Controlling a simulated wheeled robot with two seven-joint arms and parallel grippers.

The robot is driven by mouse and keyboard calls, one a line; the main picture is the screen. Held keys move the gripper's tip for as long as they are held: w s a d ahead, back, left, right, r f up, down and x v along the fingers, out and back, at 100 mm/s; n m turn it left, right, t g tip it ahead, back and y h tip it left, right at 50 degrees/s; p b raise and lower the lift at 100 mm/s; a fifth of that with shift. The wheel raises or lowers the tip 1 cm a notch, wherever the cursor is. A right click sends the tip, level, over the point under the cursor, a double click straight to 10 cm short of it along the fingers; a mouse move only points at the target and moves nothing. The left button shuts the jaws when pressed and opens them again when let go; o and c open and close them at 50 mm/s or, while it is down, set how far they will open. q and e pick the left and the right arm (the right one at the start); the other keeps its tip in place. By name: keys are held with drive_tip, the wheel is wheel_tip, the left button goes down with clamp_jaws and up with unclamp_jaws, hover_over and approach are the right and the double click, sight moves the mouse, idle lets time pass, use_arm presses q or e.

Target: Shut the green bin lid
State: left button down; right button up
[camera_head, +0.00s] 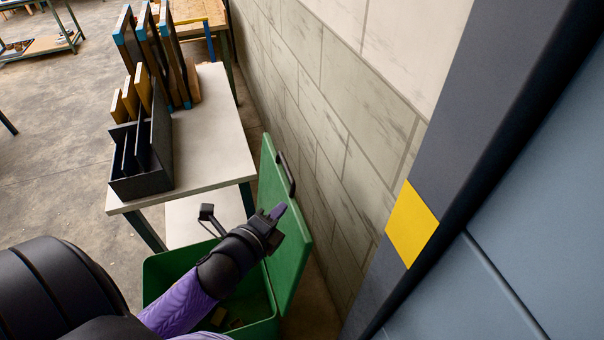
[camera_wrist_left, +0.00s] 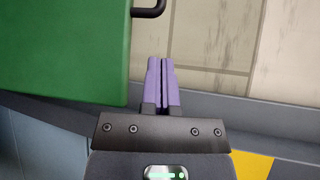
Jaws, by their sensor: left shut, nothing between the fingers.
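The green bin (camera_head: 160,272) stands on the floor at the bottom of the head view, with some small pieces inside. Its green lid (camera_head: 290,262) stands open, raised on the bin's wall side, with a dark handle (camera_head: 287,174). My left gripper (camera_head: 278,211) is over the bin, its purple fingers shut and empty, overlapping the lid in the picture. In the left wrist view the lid (camera_wrist_left: 65,50) fills the upper left, and the shut fingers (camera_wrist_left: 162,82) lie just right of its edge. I cannot tell whether they touch it. My right gripper is out of view.
A block wall (camera_head: 330,110) runs close behind the lid. A pale table (camera_head: 215,135) with a black divided rack (camera_head: 140,180) and upright panels stands beyond the bin. A grey-blue structure with a yellow patch (camera_head: 408,224) fills the right side. Open floor lies left.

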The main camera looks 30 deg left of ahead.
use_arm(q)
drive_tip(key=x, duration=0.8)
drive_tip(key=shift+w+b, duration=0.25)
drive_tip(key=shift+b, duration=0.2)
drive_tip(key=shift+f, duration=0.1)
